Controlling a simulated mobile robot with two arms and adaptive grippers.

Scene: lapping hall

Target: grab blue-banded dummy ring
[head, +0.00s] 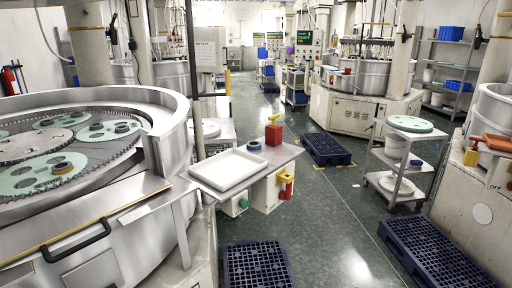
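A small dark ring with a bluish side (254,145) sits on the grey side table (281,156), behind a white tray. Another ring (62,168), dark with a tan-looking band, sits on a pale green disc of the large lapping machine at left. Dark rings also sit on other discs of that machine, one (122,127) near its far right side. A small blue round item (416,163) lies on the cart at right. The rings are too small to tell for sure which one has the blue band. Neither of my grippers is in view.
The white tray (230,170) fills the table's left part; a red can (273,134) stands at its back. The lapping machine's metal rim (158,120) rises at left. Dark blue pallets (256,266) lie on the floor, including one at right (440,255). Green floor between is clear.

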